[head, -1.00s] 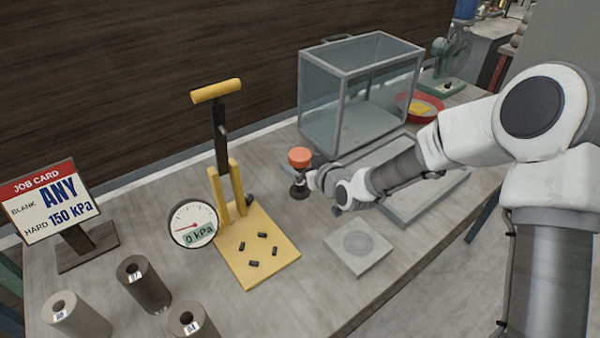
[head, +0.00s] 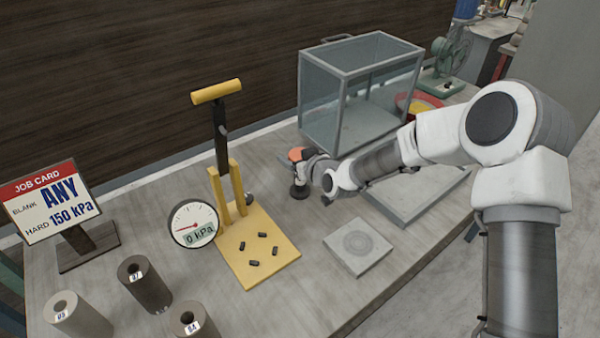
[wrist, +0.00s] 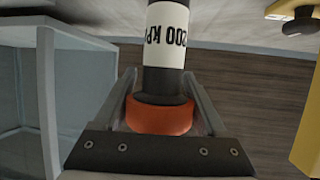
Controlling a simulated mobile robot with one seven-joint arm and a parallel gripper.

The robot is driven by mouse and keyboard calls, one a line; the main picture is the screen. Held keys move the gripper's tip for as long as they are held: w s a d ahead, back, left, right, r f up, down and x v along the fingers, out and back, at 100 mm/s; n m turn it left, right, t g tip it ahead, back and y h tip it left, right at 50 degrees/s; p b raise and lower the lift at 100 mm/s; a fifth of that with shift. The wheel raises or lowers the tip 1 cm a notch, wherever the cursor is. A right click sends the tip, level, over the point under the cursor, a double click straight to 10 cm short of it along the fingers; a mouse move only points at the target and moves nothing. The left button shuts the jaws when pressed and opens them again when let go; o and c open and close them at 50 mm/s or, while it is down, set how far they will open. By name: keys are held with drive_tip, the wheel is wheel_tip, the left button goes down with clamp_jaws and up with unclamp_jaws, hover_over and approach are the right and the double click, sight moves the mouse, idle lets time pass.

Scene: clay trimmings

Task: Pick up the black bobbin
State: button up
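The black bobbin (head: 299,191) stands upright on the bench, with a wide dark foot and an orange top (head: 295,154). In the wrist view its dark stem carries a white label (wrist: 167,25) reading 200 kPa, and its orange end (wrist: 160,116) lies between my fingers. My gripper (head: 303,163) reaches in from the right at the height of the top and partly covers it. In the wrist view the fingers (wrist: 160,85) are apart, one on each side of the bobbin, with a narrow gap showing on the right. I see no firm contact.
A glass case (head: 345,110) stands close behind. To the left is a yellow press (head: 285,252) with several small black pieces on its plate and a gauge (head: 193,223). A square grey slab (head: 340,262) lies in front. Several labelled cylinders (head: 150,290) stand front left.

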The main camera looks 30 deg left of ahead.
drive_tip(key=c, duration=0.7)
drive_tip(key=shift+r, duration=0.1)
